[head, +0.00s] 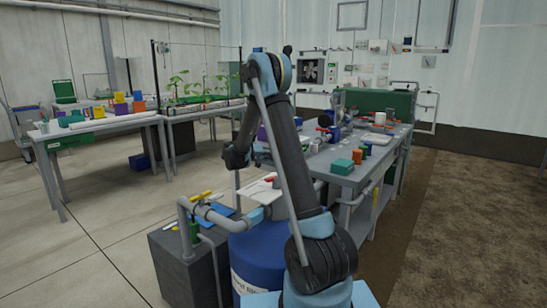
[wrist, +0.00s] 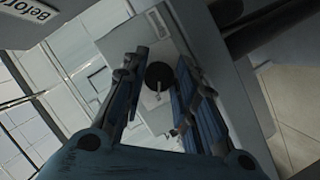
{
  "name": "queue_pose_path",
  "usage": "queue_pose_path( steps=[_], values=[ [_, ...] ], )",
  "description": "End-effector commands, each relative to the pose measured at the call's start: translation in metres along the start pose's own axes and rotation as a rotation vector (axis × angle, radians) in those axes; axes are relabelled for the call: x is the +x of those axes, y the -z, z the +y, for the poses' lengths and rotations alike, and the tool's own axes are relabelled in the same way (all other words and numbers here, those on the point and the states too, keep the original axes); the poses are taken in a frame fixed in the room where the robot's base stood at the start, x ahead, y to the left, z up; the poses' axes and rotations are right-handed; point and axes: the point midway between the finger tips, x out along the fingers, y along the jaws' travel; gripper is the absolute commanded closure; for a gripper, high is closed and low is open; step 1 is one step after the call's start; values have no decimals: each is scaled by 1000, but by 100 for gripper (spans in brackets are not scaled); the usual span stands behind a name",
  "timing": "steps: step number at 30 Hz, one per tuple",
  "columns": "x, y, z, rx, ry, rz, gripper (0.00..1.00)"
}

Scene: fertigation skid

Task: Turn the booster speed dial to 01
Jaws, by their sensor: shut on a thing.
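A black round dial (wrist: 159,75), which I take to be the booster speed dial, sits on a pale plate in the wrist view. A short light mark or pointer shows just below it. My gripper (wrist: 161,60) has its two blue-grey fingers on either side of the dial and is shut on it. No dial numbers can be read, so its setting cannot be told. In the head view my arm bends over the skid; the dial and fingertips cannot be made out there.
A sign (wrist: 38,10) starting "Befor" is at the wrist view's upper left. A dark pipe (wrist: 275,27) crosses its upper right. In the head view, a blue barrel (head: 262,262) and grey bench (head: 345,178) stand close to my arm. Open floor lies left.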

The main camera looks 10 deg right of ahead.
Motion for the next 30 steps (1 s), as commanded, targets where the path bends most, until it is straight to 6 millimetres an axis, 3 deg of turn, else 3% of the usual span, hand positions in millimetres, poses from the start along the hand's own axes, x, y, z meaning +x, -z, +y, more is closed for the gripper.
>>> queue_pose_path(
  steps=[12, 13, 15, 25, 30],
  values=[
    [0, 3, -2, -6, 1, 5, 97],
    [0, 2, -2, -6, 1, 5, 66],
    [0, 2, -2, -6, 1, 4, 53],
    [-1, 1, -1, -5, 0, 2, 53],
    [-14, 1, -1, -5, 0, 3, 53]
  ],
)
